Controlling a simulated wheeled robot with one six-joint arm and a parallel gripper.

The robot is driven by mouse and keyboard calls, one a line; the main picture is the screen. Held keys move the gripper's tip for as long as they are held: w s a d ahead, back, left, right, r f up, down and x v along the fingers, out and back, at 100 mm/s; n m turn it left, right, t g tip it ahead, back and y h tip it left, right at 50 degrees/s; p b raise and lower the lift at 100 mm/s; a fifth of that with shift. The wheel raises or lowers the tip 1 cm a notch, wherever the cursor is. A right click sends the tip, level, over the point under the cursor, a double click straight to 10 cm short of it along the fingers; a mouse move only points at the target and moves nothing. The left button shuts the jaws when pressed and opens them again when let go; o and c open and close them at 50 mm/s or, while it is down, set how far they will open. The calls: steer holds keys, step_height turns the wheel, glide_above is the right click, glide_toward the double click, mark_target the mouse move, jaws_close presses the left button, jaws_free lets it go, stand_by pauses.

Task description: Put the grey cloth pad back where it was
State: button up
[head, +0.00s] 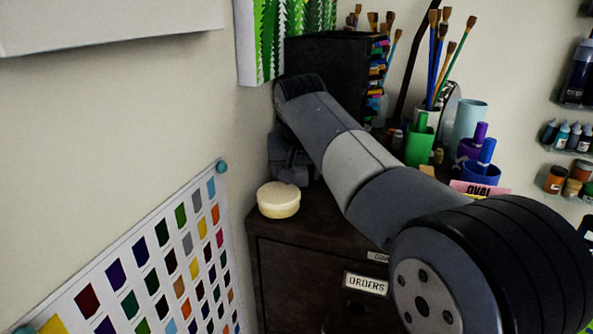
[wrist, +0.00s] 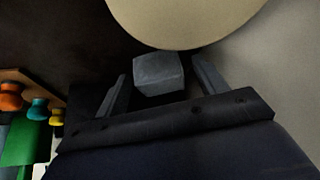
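The grey cloth pad (wrist: 158,74) shows in the wrist view as a small grey block between the two fingers of my gripper (wrist: 159,68). A narrow dark gap shows on each side of it, so the fingers look open around it and not closed on it. In the head view my gripper (head: 289,165) points down at the left edge of the dark cabinet top, just behind a round cream tin. The pad cannot be told apart from the gripper there. Whether the pad touches the cabinet top is not clear.
The round cream tin (head: 278,200) stands close in front of my gripper and fills the top of the wrist view (wrist: 185,15). The dark cabinet (head: 300,262) borders the wall on the left. A dark marker rack (head: 335,65), a green cup (head: 419,148) and brush holders stand behind and right.

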steer(key=shift+r, duration=0.1)
steer(key=shift+r, duration=0.25)
steer(key=v, duration=1.1)
steer(key=shift+s+r, duration=0.25)
steer(key=shift+r, duration=0.05)
steer(key=x, duration=1.2)
steer(key=shift+f, duration=0.15)
steer(key=shift+s+r, duration=0.15)
steer(key=shift+r, duration=1.25)
